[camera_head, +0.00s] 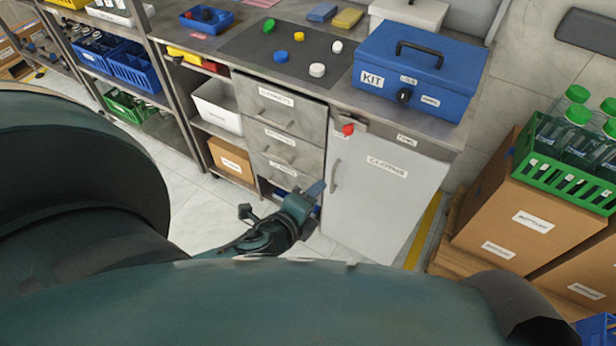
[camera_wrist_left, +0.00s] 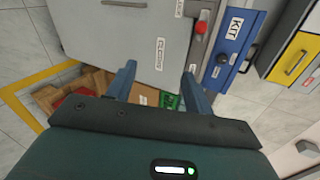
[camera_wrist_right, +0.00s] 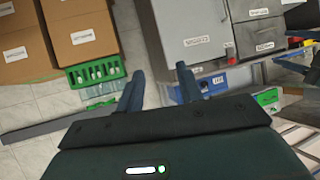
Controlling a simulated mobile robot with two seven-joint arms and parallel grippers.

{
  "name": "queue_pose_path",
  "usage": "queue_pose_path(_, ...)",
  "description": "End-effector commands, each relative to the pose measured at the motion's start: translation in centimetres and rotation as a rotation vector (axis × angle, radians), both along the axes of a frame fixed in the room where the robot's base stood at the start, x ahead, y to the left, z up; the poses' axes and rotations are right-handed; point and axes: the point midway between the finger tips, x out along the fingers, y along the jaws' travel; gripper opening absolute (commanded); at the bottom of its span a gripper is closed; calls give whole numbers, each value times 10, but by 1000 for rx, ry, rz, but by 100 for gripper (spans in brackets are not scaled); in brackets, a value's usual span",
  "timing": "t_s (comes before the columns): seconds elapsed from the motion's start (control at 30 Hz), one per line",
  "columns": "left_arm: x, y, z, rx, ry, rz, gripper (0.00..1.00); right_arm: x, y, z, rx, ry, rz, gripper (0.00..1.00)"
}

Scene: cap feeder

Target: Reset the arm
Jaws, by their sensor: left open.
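My left gripper (camera_head: 313,192) hangs in front of the workbench cabinet, low near the grey cabinet door (camera_head: 372,200). In the left wrist view my left gripper (camera_wrist_left: 158,82) has its two blue fingers apart with nothing held between them. My right gripper (camera_wrist_right: 160,88) also has its fingers apart and empty in the right wrist view. I cannot make out the right gripper in the head view. My dark green arm links cover the lower part and left side of the head view.
The bench carries a dark mat (camera_head: 262,62) with several coloured caps and a blue KIT box (camera_head: 415,75). Shelves with bins stand at left. At right, a green crate (camera_head: 560,180) of bottles stands on cardboard boxes (camera_head: 515,225). Tiled floor shows between.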

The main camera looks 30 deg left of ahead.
Motion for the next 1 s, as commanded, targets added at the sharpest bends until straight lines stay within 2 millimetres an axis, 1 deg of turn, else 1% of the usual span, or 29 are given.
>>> queue_pose_path(0.37,0,0,0,-3,1,1,52,1,1,1,6,-1,-6,36)
queue_pose_path(0.43,-4,-4,-3,-60,20,17,52,1,1,2,6,-1,-7,36)
queue_pose_path(0.47,-8,-7,-6,-110,37,31,52,1,1,3,5,-1,-6,36)
queue_pose_path(0.57,-25,-24,-18,-395,120,123,52,1,-1,5,-1,2,-9,36)
queue_pose_path(0.6,-33,-32,-22,-543,159,178,52,1,-2,4,-7,7,-11,36)
queue_pose_path(0.67,-45,-44,-27,-765,211,269,52,0,-5,0,-17,20,-17,36)
queue_pose_path(0.7,-52,-52,-28,-907,241,331,52,-1,-7,-4,-24,29,-21,36)
queue_pose_path(0.8,-65,-64,-29,-1204,291,472,52,-3,-11,-11,-34,51,-29,36)
queue_pose_path(0.9,-72,-69,-27,-1394,312,569,52,-5,-13,-15,-40,62,-34,36)
queue_pose_path(1.0,-74,-71,-27,-1459,318,603,52,-5,-14,-18,-44,66,-37,36)
